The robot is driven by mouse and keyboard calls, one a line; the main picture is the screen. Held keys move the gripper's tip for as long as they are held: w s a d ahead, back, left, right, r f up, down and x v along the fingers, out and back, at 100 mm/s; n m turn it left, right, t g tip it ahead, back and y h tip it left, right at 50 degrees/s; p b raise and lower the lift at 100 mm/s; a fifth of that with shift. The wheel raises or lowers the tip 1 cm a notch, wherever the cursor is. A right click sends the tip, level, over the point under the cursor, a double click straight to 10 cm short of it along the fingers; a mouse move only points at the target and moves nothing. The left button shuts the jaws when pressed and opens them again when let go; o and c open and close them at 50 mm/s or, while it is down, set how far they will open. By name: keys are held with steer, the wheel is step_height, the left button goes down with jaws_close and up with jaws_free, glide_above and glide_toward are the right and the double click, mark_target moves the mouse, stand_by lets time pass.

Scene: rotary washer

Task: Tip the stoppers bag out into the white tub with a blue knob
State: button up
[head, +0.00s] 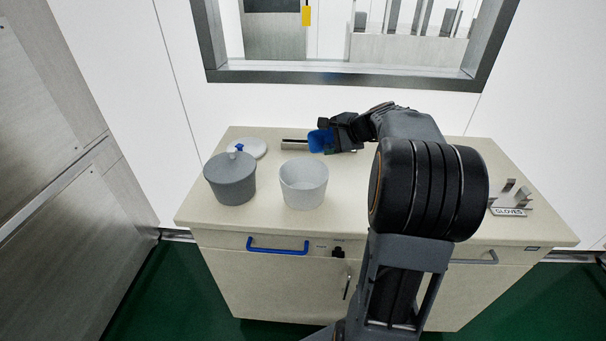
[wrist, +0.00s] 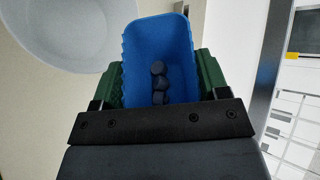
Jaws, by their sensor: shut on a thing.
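My gripper (head: 334,137) is shut on the blue stoppers bag (head: 319,141), above the back of the counter. In the wrist view the bag (wrist: 158,38) is open-mouthed between the green fingers, with several dark stoppers (wrist: 159,82) inside. The white tub (head: 304,186) stands open and upright, left of and nearer than the bag. A white lid (head: 257,148) lies behind the grey tub. A blue knob (head: 239,148) shows where the grey lid overlaps it; I cannot tell whose it is.
A lidded grey tub (head: 230,184) stands left of the white tub on the beige counter (head: 270,219). A metal bar (head: 293,144) lies at the back. A gloves sign (head: 508,212) and small metal pieces are at the right. A dark-framed window (head: 340,77) is behind.

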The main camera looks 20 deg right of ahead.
steer(key=shift+a+h+b, duration=0.15)
steer(key=shift+h+b, duration=0.15)
steer(key=shift+b, duration=0.25)
steer(key=shift+s+a+f+n+t+h+b, duration=0.3)
steer(key=shift+a+f+n+t+h+b, duration=0.25)
steer(key=shift+b, duration=1.55)
steer(key=shift+s+a+r+n+t+h+b, duration=0.25)
steer(key=shift+s+a+n+t+b, duration=0.2)
steer(key=shift+b, duration=0.85)
steer(key=shift+a+b, duration=0.3)
steer(key=shift+b, duration=0.15)
steer(key=shift+s+a, duration=0.1)
steer(key=shift+s+a+r+n+t+h+b, duration=0.1)
steer(key=shift+s+a+n+t+h+b, duration=0.35)
steer(key=shift+b, duration=1.95)
steer(key=shift+s+a+r+n+t+h+b, duration=0.15)
steer(key=shift+a+n+t+h+b, duration=0.6)
steer(key=shift+b, duration=1.65)
steer(key=shift+s+a+f+n+t+h+b, duration=0.35)
steer(key=shift+n+b, duration=0.3)
steer(key=shift+b, duration=1.5)
steer(key=shift+s+a+f+n+t+h+b, duration=0.25)
steer(key=shift+n+t+b, duration=0.35)
steer(key=shift+b, duration=1.5)
